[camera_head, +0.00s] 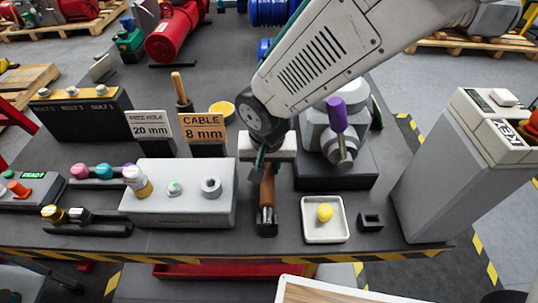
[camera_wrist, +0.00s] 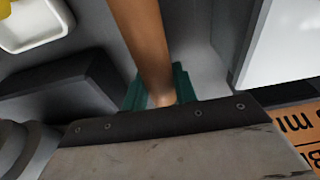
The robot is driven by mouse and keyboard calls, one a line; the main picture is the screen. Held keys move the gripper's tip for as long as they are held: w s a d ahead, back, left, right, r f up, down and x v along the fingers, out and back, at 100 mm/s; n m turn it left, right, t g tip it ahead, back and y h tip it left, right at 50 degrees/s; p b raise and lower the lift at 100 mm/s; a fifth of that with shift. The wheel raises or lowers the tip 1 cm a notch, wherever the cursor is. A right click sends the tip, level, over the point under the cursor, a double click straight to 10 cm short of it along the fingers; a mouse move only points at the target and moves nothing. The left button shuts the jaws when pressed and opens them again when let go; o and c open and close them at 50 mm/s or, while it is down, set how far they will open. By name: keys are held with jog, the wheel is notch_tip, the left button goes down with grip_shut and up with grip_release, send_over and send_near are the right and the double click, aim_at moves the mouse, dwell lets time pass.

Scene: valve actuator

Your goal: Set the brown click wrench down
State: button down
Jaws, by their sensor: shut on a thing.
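The brown click wrench (camera_head: 267,192) hangs below my gripper (camera_head: 262,160) in the head view, its dark, metal-banded end pointing to the table's front. My gripper is shut on it. In the wrist view the brown shaft (camera_wrist: 143,40) runs down between the green fingertips (camera_wrist: 157,88). The wrench is between the pale grey block and the white tray. I cannot tell whether its lower end touches the dark table (camera_head: 285,235). Its upper end is hidden by my gripper.
A white tray (camera_head: 309,236) with a yellow knob stands to the right, beside a small black block (camera_head: 370,222). A pale grey block (camera_head: 185,215) with fittings is to the left. Behind right is a grey valve body (camera_head: 318,138) with a purple-handled part. The striped table edge is in front.

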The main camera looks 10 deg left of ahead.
aim_at(267, 166)
jog(key=shift+f, duration=0.35)
jog(key=c, duration=1)
grip_release()
jog(key=shift+c, duration=0.2)
jog(key=shift+r, duration=0.15)
jog(key=r, duration=0.2)
jog(key=s+r, duration=0.1)
jog(key=r, duration=0.4)
jog(key=shift+s+d+r, duration=0.15)
jog(key=shift+r, duration=0.1)
